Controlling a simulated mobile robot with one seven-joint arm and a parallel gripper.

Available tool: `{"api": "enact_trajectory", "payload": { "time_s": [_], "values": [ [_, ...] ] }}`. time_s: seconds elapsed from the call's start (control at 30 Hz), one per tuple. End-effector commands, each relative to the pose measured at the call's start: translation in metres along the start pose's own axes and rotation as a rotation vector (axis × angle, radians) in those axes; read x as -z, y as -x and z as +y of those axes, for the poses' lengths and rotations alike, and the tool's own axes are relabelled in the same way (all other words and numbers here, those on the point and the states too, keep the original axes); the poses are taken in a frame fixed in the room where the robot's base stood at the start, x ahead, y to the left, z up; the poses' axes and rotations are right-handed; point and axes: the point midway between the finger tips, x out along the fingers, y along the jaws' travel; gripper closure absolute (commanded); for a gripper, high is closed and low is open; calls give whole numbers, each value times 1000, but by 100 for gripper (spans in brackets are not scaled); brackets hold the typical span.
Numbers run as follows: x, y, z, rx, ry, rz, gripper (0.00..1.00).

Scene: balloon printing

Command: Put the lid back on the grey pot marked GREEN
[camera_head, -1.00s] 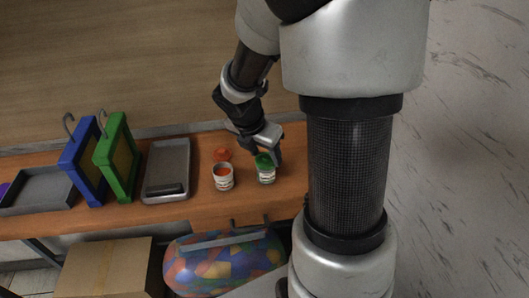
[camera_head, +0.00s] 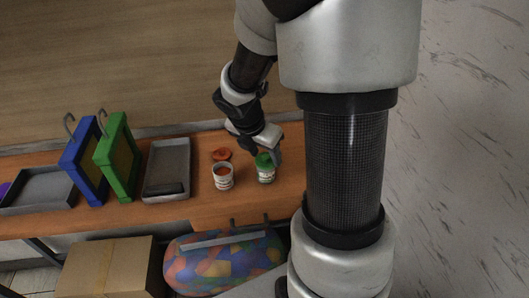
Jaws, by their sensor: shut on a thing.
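The pot marked GREEN (camera_head: 266,176) stands on the wooden table near its right end, a small light pot with a label too small to read. The green lid (camera_head: 263,159) is at the pot's mouth and looks tilted; I cannot tell whether it is seated. My gripper (camera_head: 266,151) is shut on the green lid, directly above the pot. The fingers partly hide the lid's back edge.
Left of it stands an open pot with orange contents (camera_head: 223,179), with an orange lid (camera_head: 221,154) lying behind. A grey tray (camera_head: 167,160), a green frame (camera_head: 122,190) and a blue frame (camera_head: 72,155) stand further left. The table (camera_head: 215,209) is clear in front of the pots.

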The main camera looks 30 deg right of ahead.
Motion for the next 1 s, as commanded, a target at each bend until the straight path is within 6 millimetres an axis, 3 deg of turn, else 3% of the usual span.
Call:
{"api": "enact_trajectory", "payload": {
  "time_s": [0.23, 0.27, 0.37, 0.57, 0.7, 1.0],
  "values": [
    [0, 0, 0, 0, 0, 0, 70],
    [0, 0, 0, 0, 0, 0, 45],
    [0, 0, 0, 0, 0, 0, 28],
    [0, 0, 0, 0, 0, 0, 28],
    [0, 0, 0, 0, 0, 0, 9],
    [0, 1, 0, 0, 0, 0, 9]
  ]
}}
